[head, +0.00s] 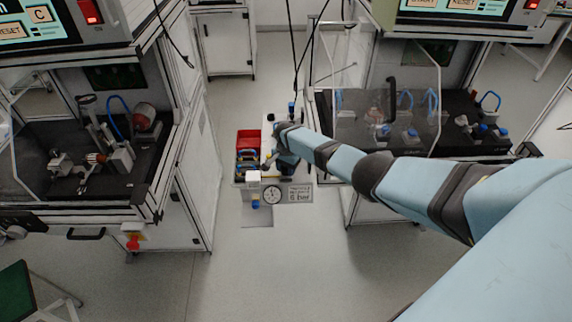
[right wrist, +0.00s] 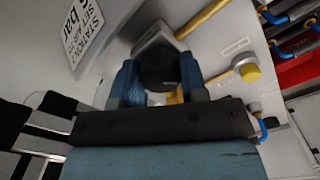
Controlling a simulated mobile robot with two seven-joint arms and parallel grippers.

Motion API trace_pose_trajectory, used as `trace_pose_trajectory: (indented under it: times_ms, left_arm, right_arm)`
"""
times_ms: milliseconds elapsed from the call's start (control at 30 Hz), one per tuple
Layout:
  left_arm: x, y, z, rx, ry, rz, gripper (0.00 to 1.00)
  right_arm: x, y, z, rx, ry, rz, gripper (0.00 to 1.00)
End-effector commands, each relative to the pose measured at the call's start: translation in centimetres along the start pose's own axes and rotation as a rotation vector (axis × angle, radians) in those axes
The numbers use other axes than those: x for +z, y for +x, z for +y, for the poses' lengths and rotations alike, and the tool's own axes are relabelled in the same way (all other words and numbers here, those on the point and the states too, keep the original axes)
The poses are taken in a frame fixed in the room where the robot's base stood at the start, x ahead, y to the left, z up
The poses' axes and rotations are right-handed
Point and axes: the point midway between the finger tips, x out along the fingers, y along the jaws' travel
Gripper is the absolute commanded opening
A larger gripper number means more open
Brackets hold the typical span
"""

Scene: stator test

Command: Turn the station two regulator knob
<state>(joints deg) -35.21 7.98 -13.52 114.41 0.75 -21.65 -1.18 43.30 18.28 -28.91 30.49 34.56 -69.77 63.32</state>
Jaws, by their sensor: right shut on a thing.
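In the right wrist view my right gripper (right wrist: 160,82) has its two blue fingers on either side of a dark round knob (right wrist: 158,66) and is shut on it. The knob sits on a pale panel next to a sign about station two and bar (right wrist: 84,30). In the head view my right arm reaches to the cart between the two stations, with the right gripper (head: 286,160) over its panel. The gripper and arm hide the knob in the head view. My left gripper is not in view.
A yellow round fitting (right wrist: 248,70) and yellow pipes are close to the gripper. Red bins (head: 248,139) stand on the cart's left. Station cabinets with black work surfaces (head: 100,175) flank it. The floor (head: 290,260) in front is clear.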

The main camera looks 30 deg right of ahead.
Motion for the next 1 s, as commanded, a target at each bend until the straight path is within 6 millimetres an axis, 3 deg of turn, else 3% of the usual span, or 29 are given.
trace_pose_trajectory:
  times_ms: [433,1000]
  left_arm:
    - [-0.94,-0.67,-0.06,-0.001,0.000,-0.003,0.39]
    - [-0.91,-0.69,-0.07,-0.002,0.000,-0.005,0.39]
  right_arm:
    - [-0.12,-0.12,0.02,0.000,0.241,0.002,0.16]
    - [-0.21,-0.11,0.02,-0.001,0.279,0.003,0.16]
